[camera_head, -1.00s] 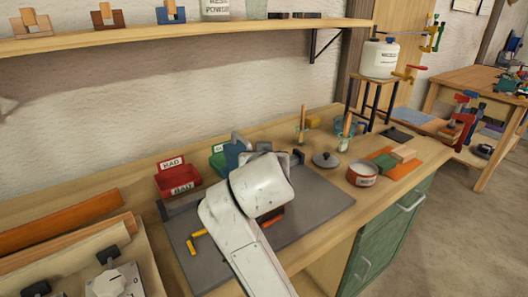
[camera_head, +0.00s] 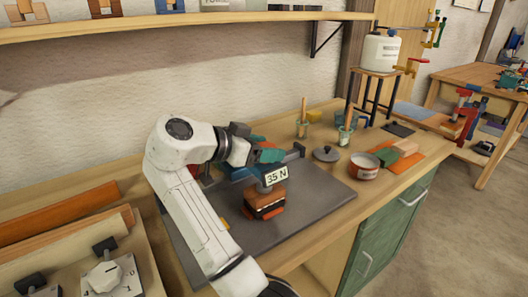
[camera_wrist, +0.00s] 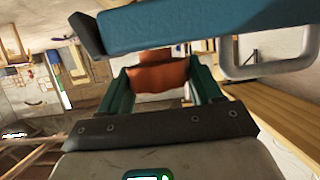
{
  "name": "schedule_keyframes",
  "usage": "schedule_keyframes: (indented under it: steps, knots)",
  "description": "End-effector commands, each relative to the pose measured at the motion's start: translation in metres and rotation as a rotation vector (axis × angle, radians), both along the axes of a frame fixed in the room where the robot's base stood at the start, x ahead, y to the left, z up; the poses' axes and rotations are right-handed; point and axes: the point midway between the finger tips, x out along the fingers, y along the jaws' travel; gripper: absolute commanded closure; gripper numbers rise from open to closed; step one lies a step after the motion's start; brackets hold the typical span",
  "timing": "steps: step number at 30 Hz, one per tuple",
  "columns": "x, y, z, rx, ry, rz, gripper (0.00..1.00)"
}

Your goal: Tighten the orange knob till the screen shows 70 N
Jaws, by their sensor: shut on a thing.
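The orange knob (camera_wrist: 160,74) shows in the wrist view between the two teal fingers of my gripper (camera_wrist: 162,88), which is shut on it. In the head view my gripper (camera_head: 268,155) is above the grey mat and hides the knob. A small white screen (camera_head: 276,176) just below the gripper reads 35 N. Under the screen, a stack of orange and dark pieces (camera_head: 265,203) stands on the mat. A blue frame part (camera_wrist: 200,28) crosses the top of the wrist view, close in front of the fingers.
The grey mat (camera_head: 320,190) has free room at its right. A small lidless tin (camera_head: 363,166), a grey lid (camera_head: 326,154) and brush pots (camera_head: 344,135) stand farther right. A board with dark knobs (camera_head: 105,270) is at the lower left. A shelf (camera_head: 200,22) runs above.

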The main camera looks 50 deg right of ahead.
Motion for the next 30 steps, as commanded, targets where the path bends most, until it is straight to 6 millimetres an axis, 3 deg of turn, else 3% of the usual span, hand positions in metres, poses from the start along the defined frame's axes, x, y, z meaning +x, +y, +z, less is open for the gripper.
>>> schedule_keyframes:
  steps: [15,30]
  knots:
    - [0.0011,0.0005,-0.001,0.006,0.003,-0.379,0.66]
    - [-0.0004,-0.0007,-0.0018,0.004,0.002,-0.495,0.66]
